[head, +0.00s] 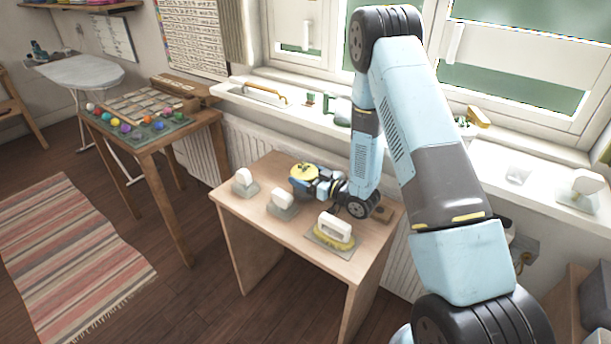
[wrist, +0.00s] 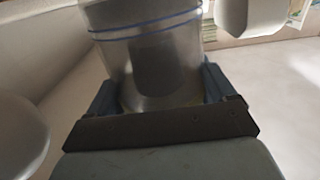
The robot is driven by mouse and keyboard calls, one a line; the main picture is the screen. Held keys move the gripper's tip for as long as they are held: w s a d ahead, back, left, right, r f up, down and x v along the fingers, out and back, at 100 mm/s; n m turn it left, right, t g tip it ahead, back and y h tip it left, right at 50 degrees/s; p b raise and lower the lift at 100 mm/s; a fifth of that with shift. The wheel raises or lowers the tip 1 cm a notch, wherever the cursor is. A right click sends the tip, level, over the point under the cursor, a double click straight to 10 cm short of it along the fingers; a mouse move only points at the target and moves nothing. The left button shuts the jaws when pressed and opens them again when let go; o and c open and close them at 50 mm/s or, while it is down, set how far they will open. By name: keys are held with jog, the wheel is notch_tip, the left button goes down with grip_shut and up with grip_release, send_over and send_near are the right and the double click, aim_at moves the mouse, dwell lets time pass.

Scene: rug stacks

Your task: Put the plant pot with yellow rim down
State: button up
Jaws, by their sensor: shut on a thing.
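The plant pot with the yellow rim (head: 303,170) shows in the head view at the back of the small wooden table, its round yellow top facing up. My gripper (head: 312,186) reaches it from the right and is shut on it. In the wrist view the pot (wrist: 155,60) is a grey metallic cylinder with blue lines, standing between the two fingers of my gripper (wrist: 160,92). A bit of yellow shows low down by the fingers. Whether the pot's base touches the table cannot be told.
On the wooden table (head: 290,230) stand several white-handled things on grey pads: one at left (head: 243,177), one in the middle (head: 284,198), and a larger one with yellow edging (head: 335,228) at front right. A windowsill (head: 310,118) runs behind. Another table (head: 165,140) with coloured balls stands left.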

jog(key=shift+s+f, duration=0.2)
jog(key=shift+f, duration=0.4)
jog(key=o, duration=1.2)
jog(key=shift+f, duration=0.1)
jog(key=shift+w+r, duration=0.1)
jog(key=shift+r, duration=0.35)
jog(key=v, duration=1.2)
jog(key=shift+w+r, duration=0.1)
jog(key=shift+r, duration=0.15)
